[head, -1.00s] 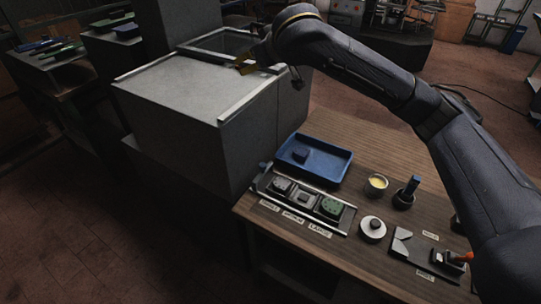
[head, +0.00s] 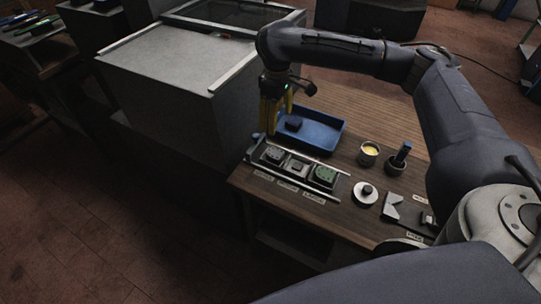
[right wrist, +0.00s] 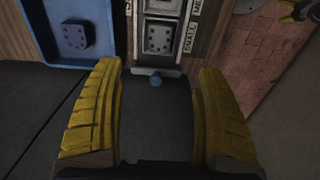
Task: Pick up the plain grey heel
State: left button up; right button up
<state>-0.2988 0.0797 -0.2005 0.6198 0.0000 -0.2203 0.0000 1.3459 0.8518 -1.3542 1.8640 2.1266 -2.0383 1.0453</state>
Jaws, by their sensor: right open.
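A grey heel (head: 272,154) with small dark dots sits in the rack's left slot; it also shows beside the SMALL label in the right wrist view (right wrist: 158,38). A smaller grey piece (head: 297,167) sits in the middle slot and a green heel (head: 324,177) in the right one. I cannot tell for sure which grey piece is the plain one. My right gripper (head: 276,122) points down, open and empty, above and behind the rack's left end. Its yellow fingers (right wrist: 159,80) frame bare space short of the grey heel. A yellow-black piece at that view's top right may be my left gripper.
A blue tray (head: 325,141) holding a dark blue block (head: 293,123) stands behind the rack. A large grey box (head: 165,85) stands to the left. A cup with yellow contents (head: 369,154), a blue-handled tool (head: 400,154) and a round pale piece (head: 365,193) are on the right.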

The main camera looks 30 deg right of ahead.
aim_at(275, 153)
notch_tip(275, 153, down, 16)
jog(key=shift+f, duration=0.1)
dwell(1.0)
jog(key=c, duration=1.3)
